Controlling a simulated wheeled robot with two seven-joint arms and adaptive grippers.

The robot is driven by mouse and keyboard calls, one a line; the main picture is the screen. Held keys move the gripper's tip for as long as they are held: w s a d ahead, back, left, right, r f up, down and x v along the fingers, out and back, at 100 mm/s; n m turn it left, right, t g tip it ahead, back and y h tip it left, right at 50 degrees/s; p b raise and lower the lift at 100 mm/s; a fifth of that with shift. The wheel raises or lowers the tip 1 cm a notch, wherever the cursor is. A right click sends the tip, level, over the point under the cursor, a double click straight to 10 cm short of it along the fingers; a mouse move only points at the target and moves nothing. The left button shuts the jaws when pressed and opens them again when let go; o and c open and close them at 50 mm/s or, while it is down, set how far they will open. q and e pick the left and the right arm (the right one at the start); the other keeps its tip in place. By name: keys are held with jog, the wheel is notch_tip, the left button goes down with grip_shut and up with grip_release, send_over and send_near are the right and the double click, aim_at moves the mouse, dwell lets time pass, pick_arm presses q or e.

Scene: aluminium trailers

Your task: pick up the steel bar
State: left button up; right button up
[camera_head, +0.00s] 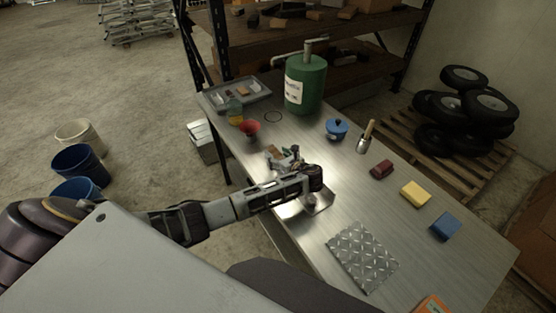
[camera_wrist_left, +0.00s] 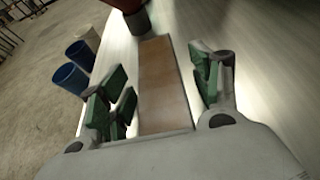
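A flat, brownish bar (camera_wrist_left: 166,88), which looks like the steel bar, lies lengthwise in the left wrist view. My left gripper (camera_wrist_left: 161,82) is open, with green-padded fingers on both sides of the bar and a gap on each side. In the head view the left gripper (camera_head: 287,158) is low over the left edge of the metal table (camera_head: 330,165), where it mostly hides the bar. I cannot tell its exact height above the table. My right gripper is not in view.
A red funnel-like object (camera_head: 249,128) stands just beyond the gripper, near a grey tray (camera_head: 240,93) and a green canister (camera_head: 304,84). A blue pot (camera_head: 336,129), coloured blocks (camera_head: 415,194) and a tread plate (camera_head: 362,257) lie to the right. Buckets (camera_head: 80,163) stand on the floor.

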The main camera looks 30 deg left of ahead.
aim_at(278, 155)
pick_arm(q)
grip_shut()
jog(key=shift+w+r, duration=0.15)
dwell(0.4)
jog(key=shift+r, duration=0.15)
jog(key=shift+r, duration=4.85)
